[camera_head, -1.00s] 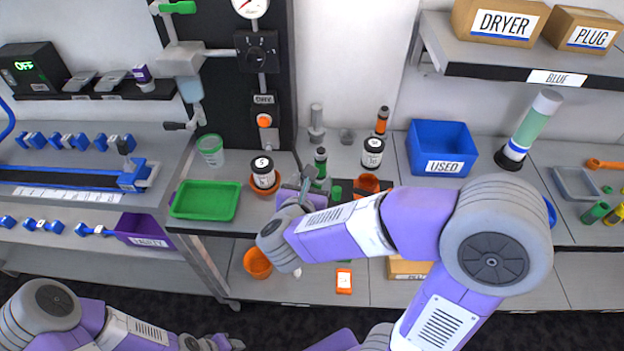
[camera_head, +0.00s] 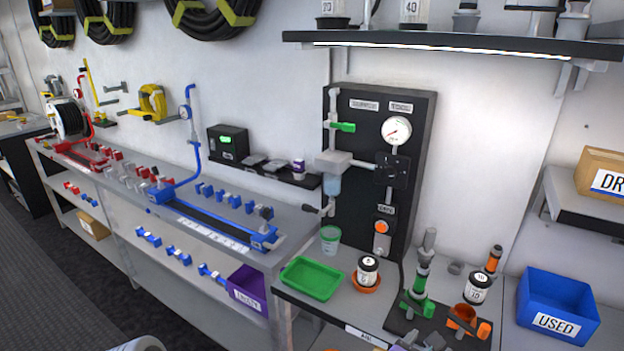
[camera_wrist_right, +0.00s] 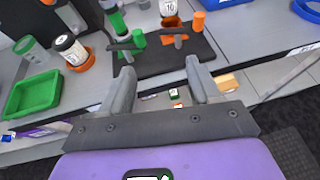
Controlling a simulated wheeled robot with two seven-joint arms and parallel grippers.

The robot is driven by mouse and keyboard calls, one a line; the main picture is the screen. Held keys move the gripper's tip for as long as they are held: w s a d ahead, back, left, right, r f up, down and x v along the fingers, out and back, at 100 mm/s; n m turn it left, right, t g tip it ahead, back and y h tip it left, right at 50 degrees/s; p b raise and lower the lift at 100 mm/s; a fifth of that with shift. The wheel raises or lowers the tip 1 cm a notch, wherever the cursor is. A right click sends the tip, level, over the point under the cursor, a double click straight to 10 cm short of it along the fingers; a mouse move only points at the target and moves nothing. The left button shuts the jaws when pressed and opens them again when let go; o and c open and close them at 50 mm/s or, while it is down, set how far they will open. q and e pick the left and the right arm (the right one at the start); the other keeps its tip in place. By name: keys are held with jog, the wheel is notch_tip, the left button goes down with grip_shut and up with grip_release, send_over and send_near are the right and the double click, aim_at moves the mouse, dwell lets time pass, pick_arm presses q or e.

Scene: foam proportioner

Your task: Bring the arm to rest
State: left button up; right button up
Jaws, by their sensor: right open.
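My right gripper (camera_wrist_right: 160,72) is open and empty in the right wrist view, with its two grey fingers spread apart. Beyond the fingertips is the front part of the black mat (camera_wrist_right: 165,52), with a green fitting and an orange fitting on it. In the head view, only the tips of my right gripper (camera_head: 422,341) show at the bottom edge, in front of the black mat (camera_head: 402,318). Most of my right arm is out of the picture. My left gripper is not in view; only a rounded arm link of mine shows at bottom left.
A green tray (camera_head: 312,278), a black-and-white jar (camera_head: 368,270) in an orange dish, and a clear cup (camera_head: 330,239) stand left of the mat. A blue USED bin (camera_head: 557,305) is at right. The black panel (camera_head: 410,215) rises behind. The floor in front is free.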

jog(key=w+a+f+n+g+y+p, duration=0.1)
jog(key=w+a+f+n+y, duration=0.2)
jog(key=f+n, duration=0.85)
jog(key=a+f+n+g+y, duration=0.1)
jog(key=a+f+n+y, duration=0.35)
jog(key=f+n, duration=0.7)
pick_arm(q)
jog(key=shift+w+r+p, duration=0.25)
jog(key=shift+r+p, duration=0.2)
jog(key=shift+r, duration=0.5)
pick_arm(e)
jog(key=s+a+f+n+g+y, duration=0.2)
jog(key=s+f+n+g, duration=0.2)
jog(key=s+f+n, duration=0.3)
jog(key=s+a+f+n+g+y, duration=0.3)
jog(key=s+f+n, duration=0.4)
jog(key=s+n, duration=0.2)
jog(key=shift+s+a+n+g+y, duration=0.15)
jog(key=shift+s+n+g+y, duration=0.2)
jog(key=shift+n, duration=0.85)
jog(key=shift+w, duration=0.1)
